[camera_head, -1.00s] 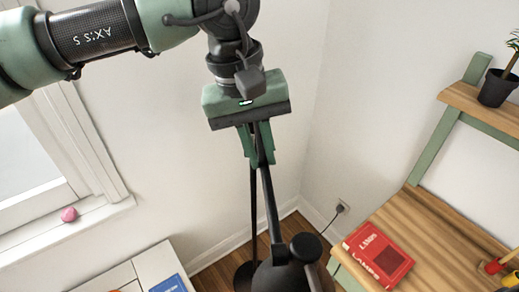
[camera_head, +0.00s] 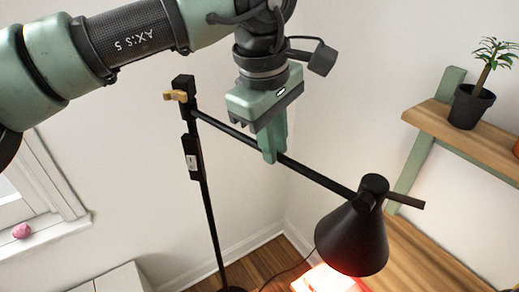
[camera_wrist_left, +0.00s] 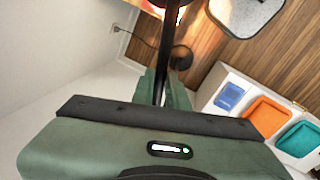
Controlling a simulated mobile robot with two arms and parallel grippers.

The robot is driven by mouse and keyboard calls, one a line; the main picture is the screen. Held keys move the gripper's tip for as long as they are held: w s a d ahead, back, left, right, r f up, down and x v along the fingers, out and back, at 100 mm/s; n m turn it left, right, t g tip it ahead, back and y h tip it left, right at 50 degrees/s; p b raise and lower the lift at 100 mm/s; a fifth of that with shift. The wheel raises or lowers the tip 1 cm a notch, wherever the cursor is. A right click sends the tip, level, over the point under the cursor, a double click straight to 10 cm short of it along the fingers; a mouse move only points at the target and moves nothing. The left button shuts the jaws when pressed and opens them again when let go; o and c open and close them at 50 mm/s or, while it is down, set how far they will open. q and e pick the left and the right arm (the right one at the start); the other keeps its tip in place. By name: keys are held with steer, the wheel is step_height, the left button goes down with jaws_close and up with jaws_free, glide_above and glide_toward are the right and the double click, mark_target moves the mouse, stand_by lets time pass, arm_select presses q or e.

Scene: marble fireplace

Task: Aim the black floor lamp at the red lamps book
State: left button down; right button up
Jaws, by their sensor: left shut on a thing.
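The black floor lamp (camera_head: 205,215) stands in the corner, with a thin upright pole and a slanted arm ending in a black cone shade (camera_head: 352,238) that points downward. My left gripper (camera_head: 272,150) is shut on the lamp's arm, between pole and shade. In the left wrist view the gripper's fingers (camera_wrist_left: 165,92) are around the dark arm. The red lamps book (camera_head: 325,281) lies below the shade, brightly lit; the shade and frame edge hide part of it. My right gripper is not in view.
A wooden desk (camera_head: 425,262) with a green frame is at right, with a potted plant (camera_head: 472,104) on its upper shelf. A window (camera_head: 30,190) is at left. The wrist view shows a white unit with an orange bin (camera_wrist_left: 268,117) and a teal bin (camera_wrist_left: 298,140).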

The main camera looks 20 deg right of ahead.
arm_select(q)
steer(key=d, duration=0.1)
steer(key=w+d+n, duration=0.1)
steer(key=d+p, duration=0.1)
steer(key=shift+w+d+n, duration=0.1)
steer(key=shift+w+n, duration=0.2)
steer(key=shift+w, duration=0.1)
steer(key=c, duration=1.4)
jaws_free()
